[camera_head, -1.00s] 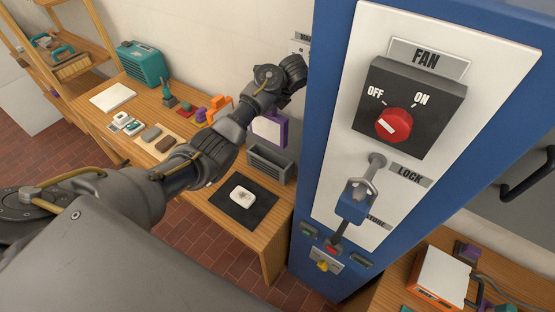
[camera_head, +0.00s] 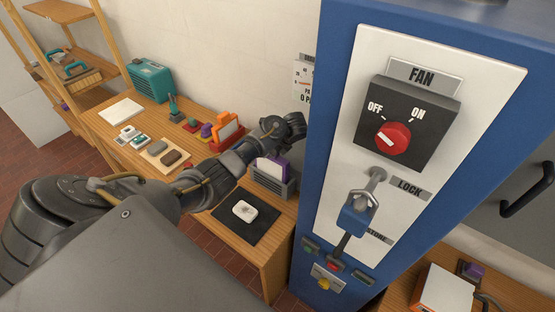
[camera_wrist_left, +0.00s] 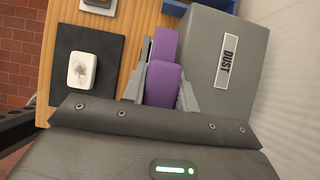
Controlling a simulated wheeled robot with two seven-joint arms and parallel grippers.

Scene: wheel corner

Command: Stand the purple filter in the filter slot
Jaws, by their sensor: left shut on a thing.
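The purple filter (camera_head: 272,166), with a pale face and a purple edge, is upright at the grey slatted holder (camera_head: 273,183) at the back right of the table. Its lower part is hidden behind the holder's front wall, and I cannot tell how deep it sits. In the left wrist view, my left gripper (camera_wrist_left: 162,88) is shut on the filter (camera_wrist_left: 163,82), with a grey finger on either side. In the head view my left arm reaches over the table to the holder, and its fingertips are hidden. My right gripper is not in view.
A black mat (camera_head: 226,225) with a white block (camera_head: 245,211) lies in front of the holder. A blue cabinet (camera_head: 326,130) stands close on the right. A grey box labelled DUST (camera_wrist_left: 208,55) is beside the filter. An orange rack (camera_head: 227,132) stands further left.

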